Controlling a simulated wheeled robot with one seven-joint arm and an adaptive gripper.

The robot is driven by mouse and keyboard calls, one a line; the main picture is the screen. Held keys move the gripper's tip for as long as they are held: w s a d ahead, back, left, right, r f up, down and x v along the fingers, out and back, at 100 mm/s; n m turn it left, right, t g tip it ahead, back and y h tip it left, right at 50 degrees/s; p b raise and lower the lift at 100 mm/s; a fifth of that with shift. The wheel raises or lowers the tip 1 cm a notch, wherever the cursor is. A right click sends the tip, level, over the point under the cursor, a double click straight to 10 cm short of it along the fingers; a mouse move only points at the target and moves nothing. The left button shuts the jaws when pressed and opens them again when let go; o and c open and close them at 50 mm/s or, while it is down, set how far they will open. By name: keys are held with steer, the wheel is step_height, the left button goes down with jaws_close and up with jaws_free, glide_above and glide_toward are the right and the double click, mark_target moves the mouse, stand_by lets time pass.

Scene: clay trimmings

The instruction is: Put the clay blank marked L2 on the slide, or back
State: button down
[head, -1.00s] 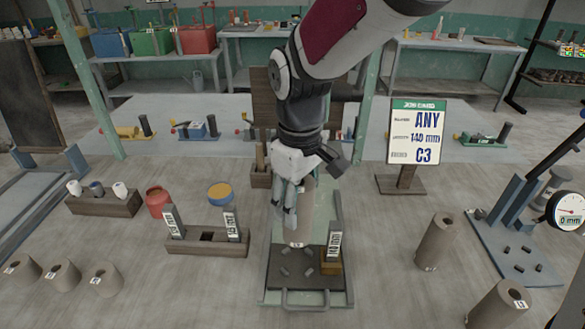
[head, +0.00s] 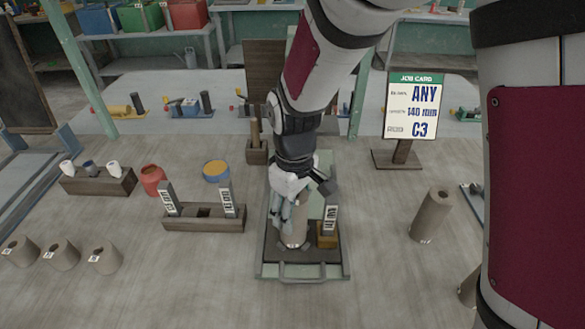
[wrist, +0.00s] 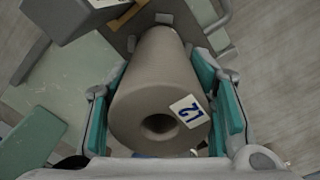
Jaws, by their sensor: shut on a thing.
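The clay blank marked L2 is a grey-brown cylinder with a hole in its end, and it shows upright in the head view (head: 297,230). The wrist view shows its end and L2 tag (wrist: 155,90). My gripper (head: 287,222) is shut on it, with teal pads on both sides in the wrist view (wrist: 168,100). The blank is over the dark front plate of the slide (head: 271,262). I cannot tell whether its foot touches the plate. The slide's pale green frame shows around it.
A grey length block (head: 331,219) on a small orange-brown base (head: 327,240) stands close right of the blank. A wooden rack (head: 190,224) holds two more blocks. Several other blanks stand left and right, one at right (head: 431,216). The job card (head: 411,112) reads ANY, 140 mm, C3.

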steer(key=c, duration=0.7)
jaws_free()
steer(key=shift+f, duration=0.1)
steer(key=shift+c, duration=0.2)
